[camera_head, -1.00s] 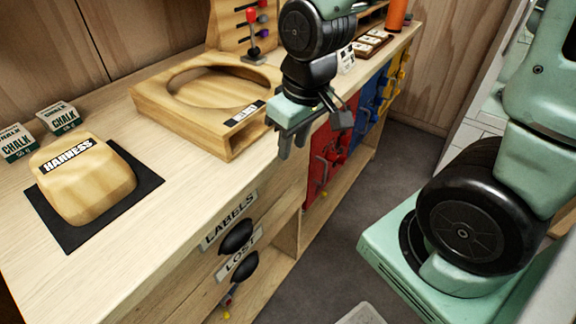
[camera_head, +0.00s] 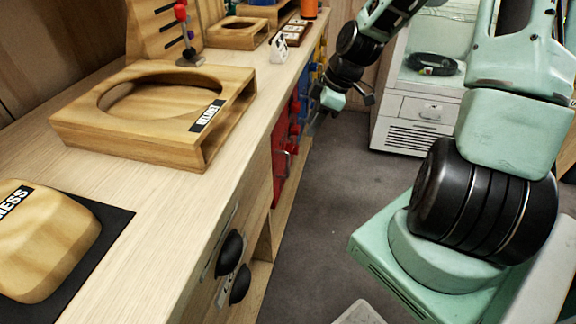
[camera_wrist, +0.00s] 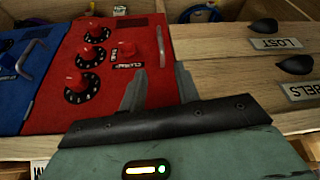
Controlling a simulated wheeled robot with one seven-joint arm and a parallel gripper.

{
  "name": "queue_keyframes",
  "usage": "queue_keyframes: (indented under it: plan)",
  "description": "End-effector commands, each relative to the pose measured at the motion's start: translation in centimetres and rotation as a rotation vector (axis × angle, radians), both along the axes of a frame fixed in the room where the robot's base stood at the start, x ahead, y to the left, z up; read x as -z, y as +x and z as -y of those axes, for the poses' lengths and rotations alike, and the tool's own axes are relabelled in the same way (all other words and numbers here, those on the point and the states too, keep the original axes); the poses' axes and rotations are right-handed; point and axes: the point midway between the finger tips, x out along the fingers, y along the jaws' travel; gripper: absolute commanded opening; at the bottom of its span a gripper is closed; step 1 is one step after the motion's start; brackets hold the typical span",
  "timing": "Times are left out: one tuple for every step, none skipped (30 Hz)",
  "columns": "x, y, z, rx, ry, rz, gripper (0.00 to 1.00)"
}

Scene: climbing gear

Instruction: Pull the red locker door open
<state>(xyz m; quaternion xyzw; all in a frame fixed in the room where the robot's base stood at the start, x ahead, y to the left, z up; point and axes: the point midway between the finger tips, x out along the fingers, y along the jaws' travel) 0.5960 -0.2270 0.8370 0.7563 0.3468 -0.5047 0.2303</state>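The red locker door (camera_head: 280,160) is in the cabinet front below the counter and looks shut.
A blue locker door (camera_wrist: 24,70) adjoins the red one. Drawers with black knobs, one labelled LOST (camera_wrist: 276,43), are on the other side. A wooden holder (camera_head: 150,145) stands on the counter. A white cabinet (camera_head: 405,115) stands across clear grey floor.

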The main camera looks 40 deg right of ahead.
Motion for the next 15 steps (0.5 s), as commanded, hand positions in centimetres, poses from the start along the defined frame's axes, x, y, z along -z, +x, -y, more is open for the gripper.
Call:
queue_keyframes:
  plan:
    - [0.6,0.1,-0.2,-0.003,0.002,-0.001,0.32]
    - [1.0,0.2,-0.3,-0.004,0.002,-0.001,0.32]
    - [1.5,0.3,-0.6,-0.005,0.002,-0.001,0.32]
    - [2.0,0.4,-0.7,-0.005,0.001,-0.002,0.32]
    - [2.6,0.6,-0.9,-0.007,0.002,-0.002,0.32]
    - [3.3,0.7,-1.1,-0.006,0.003,-0.003,0.32]
    - [3.9,0.9,-1.3,-0.006,0.002,-0.002,0.32]
    - [4.5,1.1,-1.5,-0.006,0.003,-0.004,0.32]
    - [5.3,1.3,-1.7,-0.005,0.002,-0.004,0.32]
    - [5.9,1.4,-1.9,-0.005,0.002,-0.004,0.32]
    - [6.5,1.6,-2.1,-0.005,0.003,-0.005,0.32]
    - [7.2,1.8,-2.4,-0.004,0.002,-0.004,0.32]
    - [7.8,1.9,-2.6,-0.004,0.002,-0.004,0.32]
    - [8.4,2.1,-2.7,-0.004,0.001,-0.004,0.32]
    - [9.1,2.3,-2.9,-0.004,0.002,-0.004,0.32]
